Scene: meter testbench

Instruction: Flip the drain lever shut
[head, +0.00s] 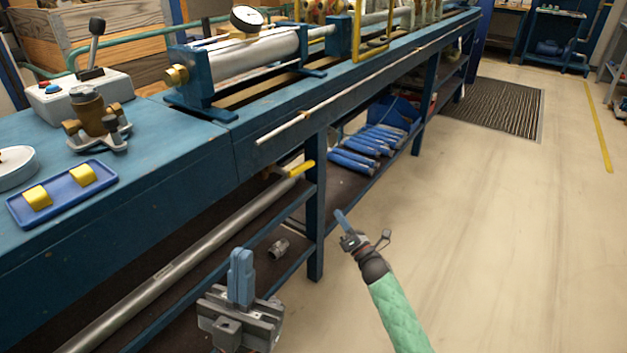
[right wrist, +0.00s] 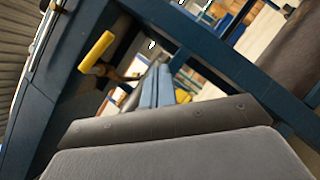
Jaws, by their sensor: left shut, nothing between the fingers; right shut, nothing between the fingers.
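The drain lever (head: 301,168) has a yellow handle and sits under the bench's front edge, near a bench leg. In the right wrist view the yellow handle (right wrist: 97,52) is at upper left, tilted, on a brassy fitting. My right gripper (head: 341,215) is shut and empty, in front of the bench, below and right of the lever. Its blue fingers also show in the right wrist view (right wrist: 158,85), right of the handle and apart from it. My left gripper (head: 240,262) is shut and empty, below and left of the lever in the head view.
The blue bench (head: 190,150) carries a meter rig with a gauge (head: 246,19), a brass meter (head: 92,112) and a blue tray (head: 60,199) with yellow blocks. The floor at right is clear.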

